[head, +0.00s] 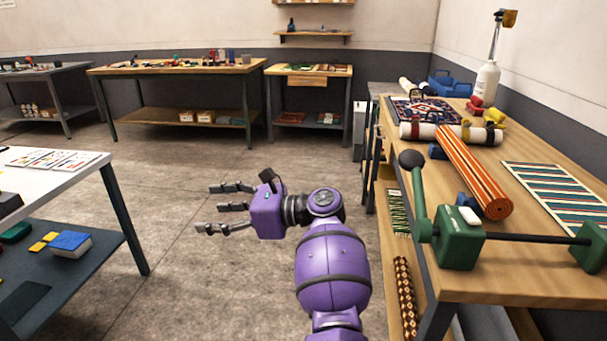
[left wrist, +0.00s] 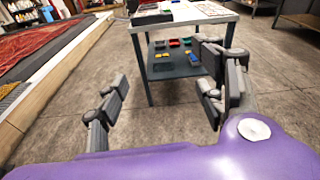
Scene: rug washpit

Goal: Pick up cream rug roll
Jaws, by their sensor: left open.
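A cream rug roll (head: 425,131) with dark straps lies across the wooden workbench (head: 545,271) at the right of the head view. An orange striped roll (head: 474,172) lies against it and hides part of it. My left gripper (head: 207,208) is open and empty over the floor, left of the workbench and well apart from the roll, with its fingers pointing left. In the left wrist view my left gripper (left wrist: 157,100) shows spread fingers with nothing between them; the cream roll is not in that view. My right gripper is in neither view.
A green clamp-like device with a bar (head: 459,247) stands at the workbench's near end. A patterned rug (head: 425,110), a striped mat (head: 560,190) and a white bottle (head: 486,82) are also on it. A white-topped table (head: 50,180) stands at left. The floor between is clear.

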